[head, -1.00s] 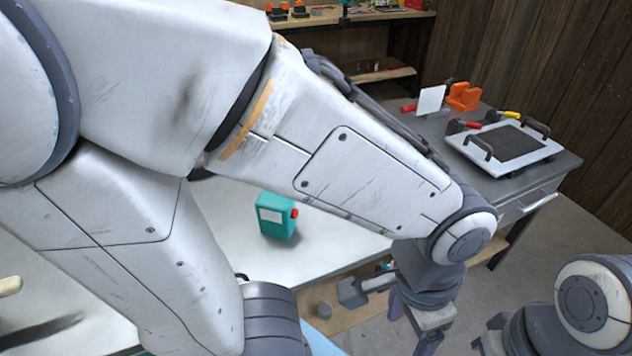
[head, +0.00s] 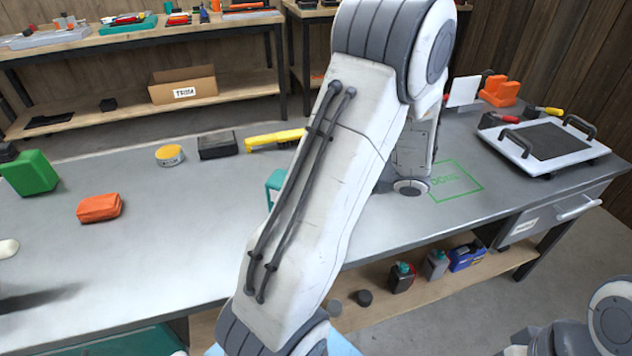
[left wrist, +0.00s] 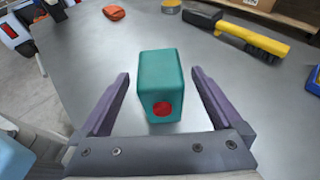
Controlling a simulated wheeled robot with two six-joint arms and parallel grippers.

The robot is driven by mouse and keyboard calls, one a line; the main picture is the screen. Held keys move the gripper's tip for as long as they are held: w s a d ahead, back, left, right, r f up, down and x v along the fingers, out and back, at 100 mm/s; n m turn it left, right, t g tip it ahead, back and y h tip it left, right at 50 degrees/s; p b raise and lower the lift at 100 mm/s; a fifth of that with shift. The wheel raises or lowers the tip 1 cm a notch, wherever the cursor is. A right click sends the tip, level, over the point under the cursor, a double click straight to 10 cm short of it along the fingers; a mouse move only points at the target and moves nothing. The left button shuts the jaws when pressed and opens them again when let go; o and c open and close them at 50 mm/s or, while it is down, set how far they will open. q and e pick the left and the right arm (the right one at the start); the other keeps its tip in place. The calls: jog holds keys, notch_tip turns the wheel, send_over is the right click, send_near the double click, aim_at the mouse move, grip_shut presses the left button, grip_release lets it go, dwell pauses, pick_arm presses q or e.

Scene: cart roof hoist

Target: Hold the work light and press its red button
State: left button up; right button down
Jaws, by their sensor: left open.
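A teal box-shaped thing with a round red button-like disc, which I take to be the work light (left wrist: 160,75), stands on the grey bench. In the head view only an edge of the work light (head: 274,184) shows behind my arm. My left gripper (left wrist: 160,72) is open, with its purple fingers on the left and right of the work light. Gaps show between the fingers and its sides. The red disc (left wrist: 162,109) faces the gripper's palm. The left gripper's fingers are hidden in the head view. My right gripper is out of view.
On the bench (head: 150,240) are an orange pouch (head: 100,208), a green can (head: 30,172), a yellow round tin (head: 170,155), a black box (head: 218,145) and a yellow-handled tool (head: 275,140). A white tray (head: 545,145) stands at right, beyond a green marked square (head: 455,182).

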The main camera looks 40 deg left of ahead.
aim_at(276, 182)
pick_arm(q)
jog(key=x, duration=0.7)
jog(key=shift+s+a+f+b, duration=0.2)
jog(key=shift+a+b, duration=0.1)
jog(key=shift+b, duration=0.1)
jog(key=c, duration=1.5)
jog(key=shift+r, duration=0.1)
